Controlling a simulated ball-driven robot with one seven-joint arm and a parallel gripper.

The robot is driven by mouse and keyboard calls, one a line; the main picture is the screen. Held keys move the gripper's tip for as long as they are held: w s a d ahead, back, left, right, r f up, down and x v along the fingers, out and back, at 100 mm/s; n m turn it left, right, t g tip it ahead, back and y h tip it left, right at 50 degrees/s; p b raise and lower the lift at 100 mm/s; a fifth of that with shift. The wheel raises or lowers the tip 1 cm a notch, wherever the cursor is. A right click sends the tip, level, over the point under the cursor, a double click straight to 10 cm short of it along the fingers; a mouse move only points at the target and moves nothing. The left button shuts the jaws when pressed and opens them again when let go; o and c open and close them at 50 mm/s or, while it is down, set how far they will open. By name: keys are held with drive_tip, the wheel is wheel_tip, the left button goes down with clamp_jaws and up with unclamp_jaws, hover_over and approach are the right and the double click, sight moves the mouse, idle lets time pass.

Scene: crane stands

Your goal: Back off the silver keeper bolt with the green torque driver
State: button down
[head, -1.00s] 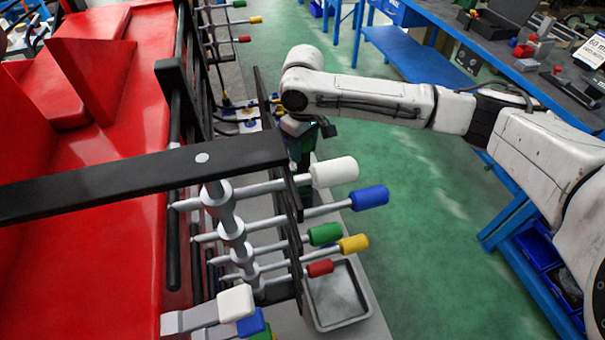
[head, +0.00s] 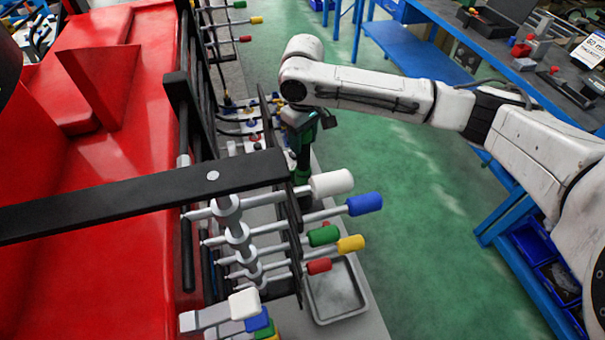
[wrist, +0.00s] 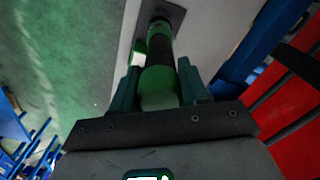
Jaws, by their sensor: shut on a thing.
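The green torque driver (wrist: 159,85) is upright between the two fingers of my gripper (wrist: 160,92), which is shut on its green body. Its dark lower end points to a dark square plate (wrist: 175,12) on a pale grey surface; I cannot tell whether it touches. In the head view, the driver (head: 303,168) hangs below my gripper (head: 298,122), behind the coloured levers. The silver keeper bolt cannot be made out in either view.
Levers with white (head: 332,184), blue (head: 364,204), green and other coloured grips stick out in front of the driver. A grey tray (head: 338,290) lies below them. A red machine body (head: 100,260) fills the left. Green floor (head: 425,215) is open to the right.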

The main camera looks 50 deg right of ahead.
drive_tip(key=shift+r+p, duration=0.75)
drive_tip(key=shift+r, duration=2.3)
idle(1.0)
